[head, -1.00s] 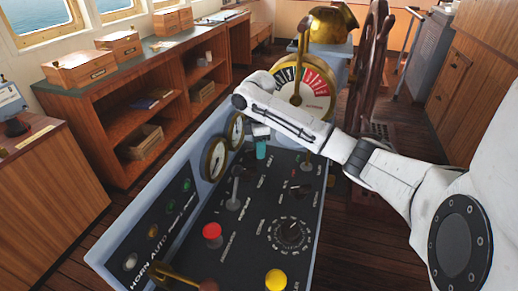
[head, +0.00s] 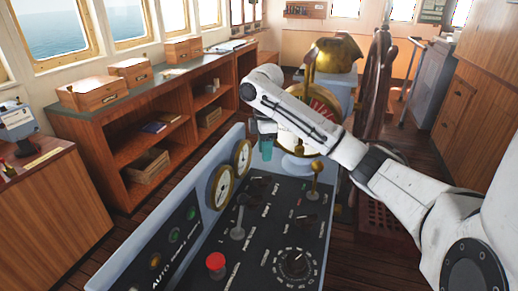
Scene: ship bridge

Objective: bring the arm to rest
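My white arm (head: 360,160) reaches in from the right edge and crosses above the control console (head: 250,215). Its far joint (head: 262,82) is at the upper left of the arm. My gripper (head: 265,150) hangs below that joint, near the console's back edge, mostly hidden. A small teal piece shows at its lower end; I cannot tell whether it is part of the gripper. The finger opening is not clear. The arm covers much of the brass telegraph (head: 322,104) behind it.
The console carries a red button (head: 216,262), a grey-handled lever (head: 239,220), a brass lever (head: 314,180) and round gauges (head: 219,187). A wooden ship's wheel (head: 377,80) stands behind the arm. Wooden shelves (head: 150,140) with boxes run along the left. Floor (head: 120,225) shows between shelves and console.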

